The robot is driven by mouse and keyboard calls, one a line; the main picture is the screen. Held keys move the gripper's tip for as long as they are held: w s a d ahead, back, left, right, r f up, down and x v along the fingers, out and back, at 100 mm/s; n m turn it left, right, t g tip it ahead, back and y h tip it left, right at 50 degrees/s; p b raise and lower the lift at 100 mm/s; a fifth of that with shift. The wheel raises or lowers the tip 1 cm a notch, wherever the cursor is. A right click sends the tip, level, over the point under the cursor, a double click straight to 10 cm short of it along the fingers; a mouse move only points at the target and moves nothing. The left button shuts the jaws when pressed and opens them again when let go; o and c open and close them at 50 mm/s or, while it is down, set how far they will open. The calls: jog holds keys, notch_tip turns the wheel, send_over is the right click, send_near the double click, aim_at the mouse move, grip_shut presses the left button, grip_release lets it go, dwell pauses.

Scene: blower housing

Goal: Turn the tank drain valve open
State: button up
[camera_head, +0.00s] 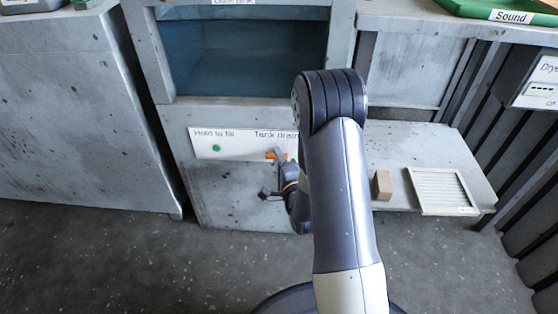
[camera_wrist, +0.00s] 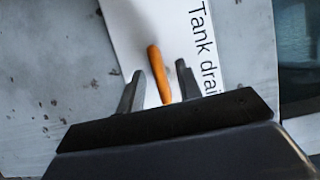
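The tank drain valve shows as an orange handle (camera_head: 276,155) on the white label strip of the grey cabinet, under the words "Tank drain". In the wrist view the orange handle (camera_wrist: 159,72) lies between the two fingers of my gripper (camera_wrist: 158,88), nearer the middle than either finger. Gaps show on both sides of it, so the fingers are apart and not closed on it. In the head view my gripper (camera_head: 274,172) is at the strip beside the handle, partly hidden by my arm. The handle's base is hidden in the wrist view.
A water tank (camera_head: 245,55) with a dark window sits above the strip. A green button (camera_head: 216,148) marked "Hold to fill" is at the left of the strip. On a low shelf at right are a small brown block (camera_head: 382,185) and a white slatted panel (camera_head: 441,190).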

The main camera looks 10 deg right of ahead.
jog(key=shift+c, duration=0.2)
grip_shut()
dwell(0.3)
jog(key=shift+w+a+r+n+g+h+p, duration=0.1)
jog(key=shift+n+g+h+p, duration=0.65)
jog(key=shift+n, duration=1.5)
jog(key=shift+s+a+r+n+g+h+p, duration=0.15)
jog(key=shift+n+g+h+p, duration=0.2)
jog(key=shift+n+g+h, duration=1.3)
jog(key=shift+w+a+r+n+g+h+p, duration=0.15)
jog(key=shift+n+h+p, duration=0.4)
jog(key=shift+n, duration=2.25)
jog(key=shift+d+f, duration=0.1)
